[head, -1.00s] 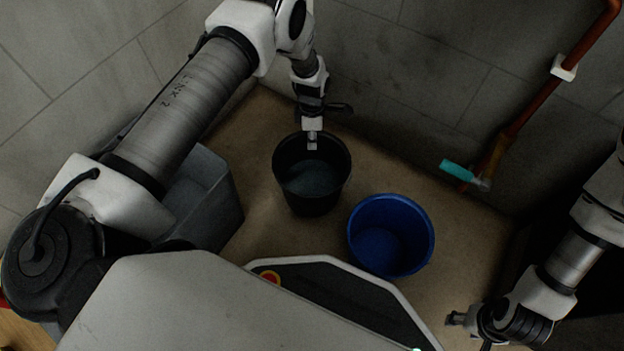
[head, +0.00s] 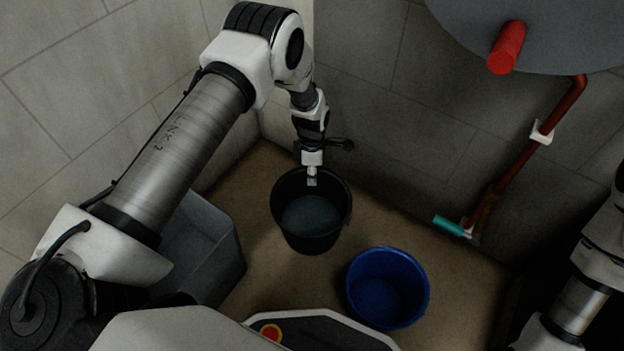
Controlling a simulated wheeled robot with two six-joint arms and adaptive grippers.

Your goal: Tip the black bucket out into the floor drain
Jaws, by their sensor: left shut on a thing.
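The black bucket (head: 309,240) is at the middle of the head view, upright, with dark liquid (head: 310,214) in it. My left gripper (head: 312,176) is shut on its far rim. The bucket seems to hang a little above the floor, though the gap under it cannot be seen clearly. I see no floor drain in this view. My right arm shows only in part at the right edge, and its gripper is out of the picture.
A blue bucket (head: 388,310) stands to the right and nearer. A grey bin (head: 214,254) is at the left. Behind are tiled walls, a copper pipe (head: 519,165) with a teal handle (head: 449,225), and a grey round body (head: 572,30) with a red stub (head: 506,48).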

